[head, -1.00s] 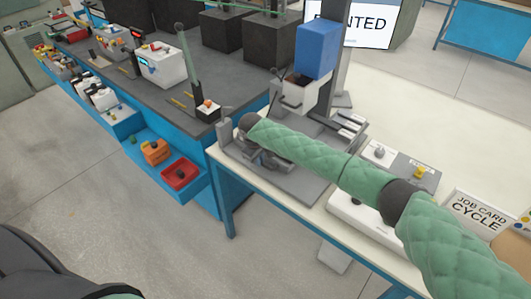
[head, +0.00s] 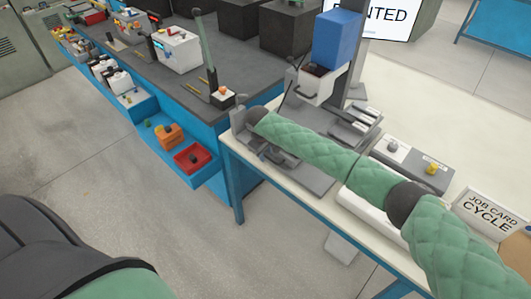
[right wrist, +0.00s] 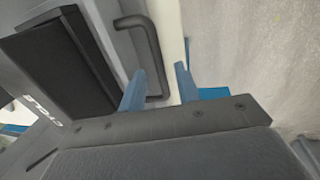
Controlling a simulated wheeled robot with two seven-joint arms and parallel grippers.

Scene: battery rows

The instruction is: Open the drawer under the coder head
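The coder head, a blue block (head: 337,38), sits on a dark column above a pale housing (head: 318,86) at the white bench's far end. My green-sleeved right arm reaches left across the bench to the grey machine base. Its gripper (head: 252,140) is small and partly hidden there. In the right wrist view the gripper (right wrist: 160,88) is open, with two blue fingertips apart. A dark bar handle (right wrist: 150,55) on a grey face lies between and just beyond the fingertips; I cannot tell if they touch it. The drawer front is not clearly visible. My left gripper is out of view.
A white bench (head: 455,140) carries a control box (head: 405,158) and a job card sign (head: 487,212). A blue bench with a dark top (head: 130,75) stands at the left with bins, including a red one (head: 192,158). The floor in front is clear.

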